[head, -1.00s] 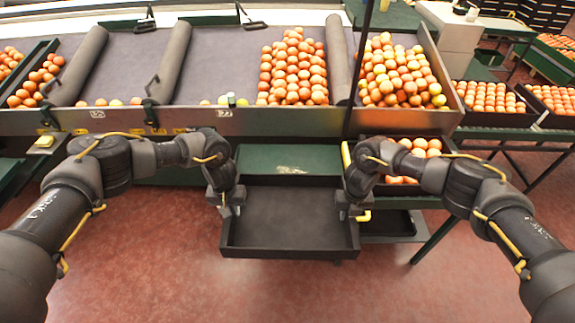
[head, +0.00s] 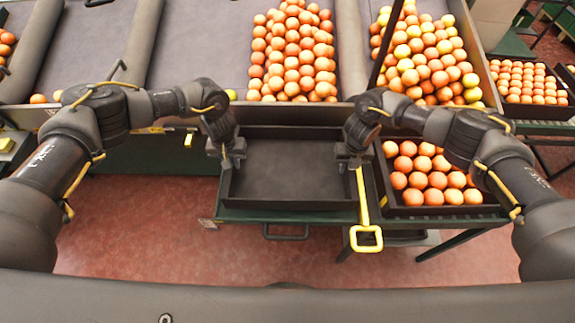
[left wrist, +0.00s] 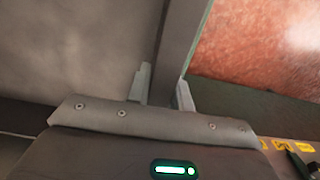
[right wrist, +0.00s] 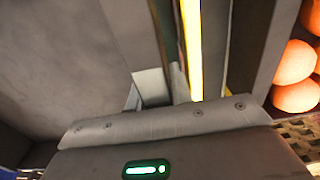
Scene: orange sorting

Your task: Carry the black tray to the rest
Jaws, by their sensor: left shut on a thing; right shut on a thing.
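The black tray (head: 290,205) is empty and looks level, in the middle of the head view. A green rest (head: 250,215) shows under its front edge. I cannot tell whether the tray touches it or hangs just above. My left gripper (head: 232,158) is shut on the tray's left wall, which also shows between the fingers in the left wrist view (left wrist: 170,55). My right gripper (head: 351,160) is shut on the tray's right wall. In the right wrist view that wall (right wrist: 140,40) runs up from the fingers. Gripped wall parts are partly hidden.
A yellow bar with a loop handle (head: 366,238) stands close along the tray's right side. A crate of oranges (head: 455,212) is just right of it. The sorting table's front edge (head: 290,113) lies behind the tray. Red floor (head: 160,215) is open at front left.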

